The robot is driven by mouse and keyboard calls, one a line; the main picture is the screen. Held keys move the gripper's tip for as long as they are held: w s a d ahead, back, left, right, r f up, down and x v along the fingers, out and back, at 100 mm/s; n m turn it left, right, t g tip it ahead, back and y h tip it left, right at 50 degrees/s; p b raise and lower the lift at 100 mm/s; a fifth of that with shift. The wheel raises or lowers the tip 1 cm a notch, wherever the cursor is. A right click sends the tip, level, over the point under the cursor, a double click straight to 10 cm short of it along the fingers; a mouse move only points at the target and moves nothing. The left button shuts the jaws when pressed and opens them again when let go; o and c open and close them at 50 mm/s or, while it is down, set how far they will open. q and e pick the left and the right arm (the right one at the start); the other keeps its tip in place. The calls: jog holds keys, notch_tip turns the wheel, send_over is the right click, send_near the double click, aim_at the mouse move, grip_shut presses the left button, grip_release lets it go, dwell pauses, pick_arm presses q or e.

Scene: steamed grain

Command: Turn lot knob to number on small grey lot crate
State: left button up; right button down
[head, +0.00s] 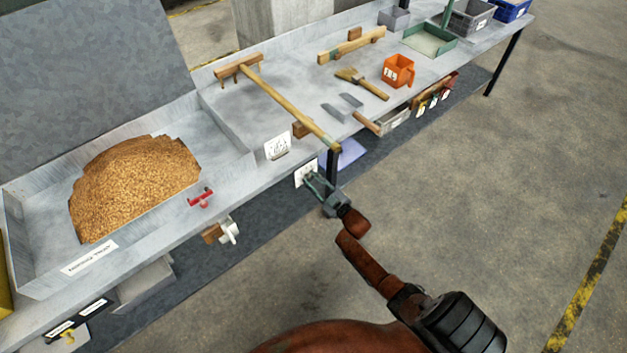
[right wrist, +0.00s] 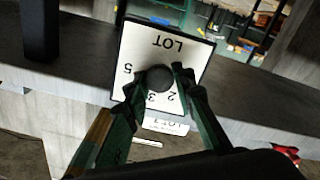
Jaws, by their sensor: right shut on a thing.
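The lot knob (right wrist: 157,77) is a dark round knob on a white plate (right wrist: 181,46) marked LOT, with digits around it. The plate appears upside down in the right wrist view; 5, 3 and 2 show, and the other digits are hidden. My right gripper (right wrist: 160,86) is shut on the knob, one finger on each side. In the head view the plate (head: 303,174) is at the table's front edge, with my right gripper (head: 314,181) against it. A small grey crate (head: 394,18) stands at the table's back; I cannot read a number on it. My left gripper is not in view.
A tray (head: 22,215) of grain fills the left of the table. A red handle (head: 201,198) sits near the front edge. The floor in front is clear.

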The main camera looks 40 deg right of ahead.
jog(key=shift+f+m, duration=0.1)
jog(key=shift+m, duration=1)
jog(key=shift+p, duration=0.3)
jog(key=c, duration=1.6)
grip_release()
jog(key=s, duration=0.8)
jog(key=s+d, duration=0.1)
jog(key=s, duration=0.3)
